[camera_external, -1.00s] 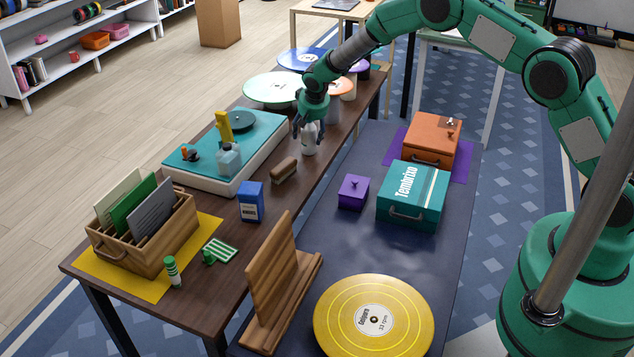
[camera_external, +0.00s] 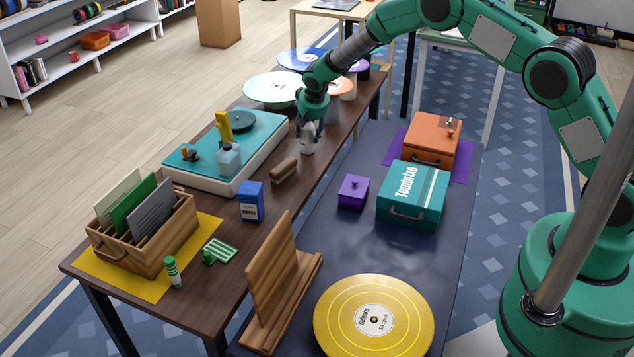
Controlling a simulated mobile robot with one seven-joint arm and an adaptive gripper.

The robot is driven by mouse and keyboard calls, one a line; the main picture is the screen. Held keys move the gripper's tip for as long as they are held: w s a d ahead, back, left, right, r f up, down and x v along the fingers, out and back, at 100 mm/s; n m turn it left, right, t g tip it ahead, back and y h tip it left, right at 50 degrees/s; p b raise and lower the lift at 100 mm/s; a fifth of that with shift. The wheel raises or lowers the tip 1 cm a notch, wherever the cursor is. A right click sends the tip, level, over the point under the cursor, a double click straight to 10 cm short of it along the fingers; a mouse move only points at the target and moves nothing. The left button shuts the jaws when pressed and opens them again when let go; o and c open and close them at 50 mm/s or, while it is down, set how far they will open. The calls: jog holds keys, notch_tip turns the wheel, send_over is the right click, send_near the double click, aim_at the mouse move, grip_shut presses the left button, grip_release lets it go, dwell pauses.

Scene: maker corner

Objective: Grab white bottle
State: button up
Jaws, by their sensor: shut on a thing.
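The white bottle (camera_external: 308,141) stands on the dark wooden table near its right edge, to the right of the teal-topped player. My gripper (camera_external: 308,126) points down over it and is shut on its upper part. The fingers hide the top of the bottle. The bottle looks upright, and I cannot tell whether its base touches the table.
A wooden brush (camera_external: 284,170) lies just in front of the bottle. Round discs on stands, including a green-rimmed one (camera_external: 272,88), are behind. An orange box (camera_external: 432,138) stands right.

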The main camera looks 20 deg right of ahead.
jog(key=shift+r, duration=0.7)
notch_tip(320, 180, up, 2)
jog(key=shift+r, duration=0.1)
jog(key=s+d, duration=0.2)
jog(key=s, duration=0.5)
jog(key=s+d+r, duration=0.1)
jog(key=s+d, duration=0.2)
jog(key=s, duration=0.5)
jog(key=shift+r+p, duration=0.15)
jog(key=shift+p, duration=0.3)
jog(key=shift+s, duration=0.2)
